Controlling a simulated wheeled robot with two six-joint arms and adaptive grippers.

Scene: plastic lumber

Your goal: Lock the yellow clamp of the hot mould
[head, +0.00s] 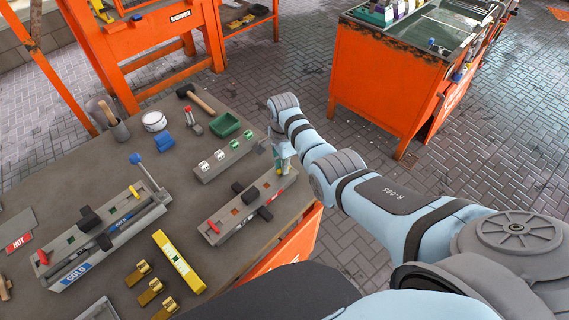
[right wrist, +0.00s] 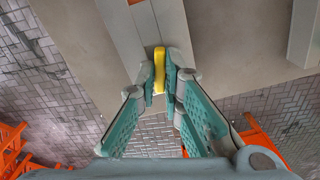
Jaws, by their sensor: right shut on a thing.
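The hot mould (head: 232,218) is a narrow grey bar near the table's right edge, with black blocks along it and a red clamp (head: 213,226) at its near left end. My right gripper (head: 283,155) is at the mould's far right end, pointing down. In the right wrist view, my right gripper (right wrist: 163,78) is shut on the yellow clamp (right wrist: 159,68), which shows between the fingertips at the end of the grey mould (right wrist: 143,25). In the head view the gripper mostly hides the yellow clamp. My left gripper is not in view.
The cold mould (head: 113,238) lies to the left, with a blue-knobbed lever raised. A grey block with round inserts (head: 208,172), a green tray (head: 224,124) and a hammer (head: 198,100) lie behind. A yellow level (head: 179,262) and brass pieces (head: 139,273) lie in front.

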